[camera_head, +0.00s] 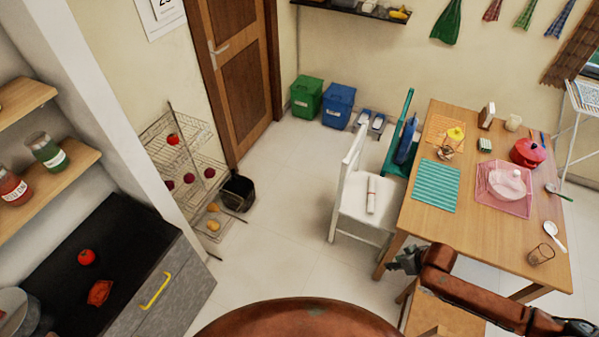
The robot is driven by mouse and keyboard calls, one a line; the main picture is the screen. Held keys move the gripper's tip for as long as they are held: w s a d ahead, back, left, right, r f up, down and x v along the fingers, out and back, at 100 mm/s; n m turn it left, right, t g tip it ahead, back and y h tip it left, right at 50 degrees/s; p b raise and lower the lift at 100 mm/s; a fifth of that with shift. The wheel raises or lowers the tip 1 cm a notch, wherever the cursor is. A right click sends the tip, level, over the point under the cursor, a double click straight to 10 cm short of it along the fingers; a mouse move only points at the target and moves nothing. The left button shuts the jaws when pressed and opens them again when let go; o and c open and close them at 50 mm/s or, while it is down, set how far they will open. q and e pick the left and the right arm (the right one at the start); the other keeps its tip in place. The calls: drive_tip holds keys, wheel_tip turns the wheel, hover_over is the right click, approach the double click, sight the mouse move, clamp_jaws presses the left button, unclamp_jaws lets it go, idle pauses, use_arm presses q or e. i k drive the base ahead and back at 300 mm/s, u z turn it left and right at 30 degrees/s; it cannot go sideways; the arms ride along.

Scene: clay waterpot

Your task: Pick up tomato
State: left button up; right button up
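A round red tomato (86,257) sits on the black countertop (125,232) at the lower left. A second small round red thing, which looks like a tomato, (173,139) lies on the top shelf of the wire rack. My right gripper (396,262) is beside the front left edge of the wooden table, far to the right of both. Its fingers are dark and small, and I cannot tell whether they are open or shut. My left gripper is not in view.
A flat red-orange item (99,293) lies beside the tomato on the counter. A yellow handle (155,291) marks the drawer front. A white chair (352,205) stands against the wooden table (480,235). The floor (275,235) between counter and chair is clear.

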sight(86, 257)
drive_tip(key=u, duration=2.65)
drive_tip(key=i, duration=1.65)
drive_tip(key=z, duration=0.1)
